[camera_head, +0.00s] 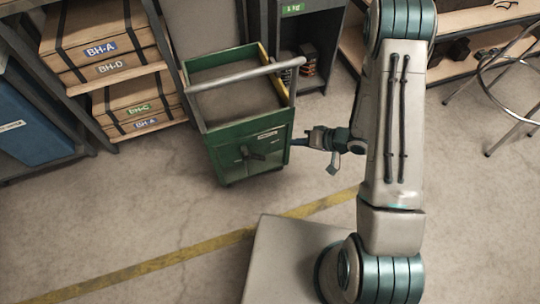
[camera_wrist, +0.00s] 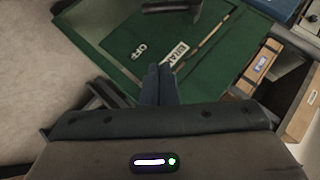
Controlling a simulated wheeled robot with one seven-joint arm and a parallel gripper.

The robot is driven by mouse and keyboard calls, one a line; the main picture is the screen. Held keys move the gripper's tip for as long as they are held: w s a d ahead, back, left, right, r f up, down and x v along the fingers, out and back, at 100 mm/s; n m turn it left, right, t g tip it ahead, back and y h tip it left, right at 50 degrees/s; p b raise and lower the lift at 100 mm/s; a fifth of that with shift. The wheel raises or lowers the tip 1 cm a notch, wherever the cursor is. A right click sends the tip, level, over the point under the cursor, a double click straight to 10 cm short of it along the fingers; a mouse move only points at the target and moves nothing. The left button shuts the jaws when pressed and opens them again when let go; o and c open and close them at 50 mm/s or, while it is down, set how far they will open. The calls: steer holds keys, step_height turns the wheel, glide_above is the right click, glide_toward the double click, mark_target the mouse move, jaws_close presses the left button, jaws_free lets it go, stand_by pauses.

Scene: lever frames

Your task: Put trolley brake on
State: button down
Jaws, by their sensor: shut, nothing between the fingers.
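The green trolley (camera_head: 238,157) stands on the floor at centre with a grey push handle (camera_head: 245,74) across its top. A dark brake lever (camera_head: 256,154) sits on its front panel. In the wrist view, part of a dark lever (camera_wrist: 172,14) shows at the top edge, over the green panel. The panel carries an "OFF" label (camera_wrist: 140,51) and a partly covered white label (camera_wrist: 174,54) that seems to read "BRAKE". My gripper (camera_head: 300,142) is shut and empty, at the trolley's right front edge, apart from the lever. It points at the panel in the wrist view (camera_wrist: 160,72).
A dark cabinet (camera_head: 306,45) stands behind the trolley. A metal stool (camera_head: 500,90) is at right. The floor in front, with a yellow line (camera_head: 180,257), is clear.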

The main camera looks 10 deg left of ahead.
steer(key=b, duration=0.6)
glide_toward(255, 157)
steer(key=w+a+f, duration=0.3)
steer(key=w+f, duration=0.2)
steer(key=shift+s+a+f, duration=0.15)
steer(key=shift+s+a, duration=0.4)
steer(key=shift+s, duration=0.1)
steer(key=shift+f, duration=0.1)
steer(key=shift+d+f+y, duration=0.1)
steer(key=shift+y, duration=0.2)
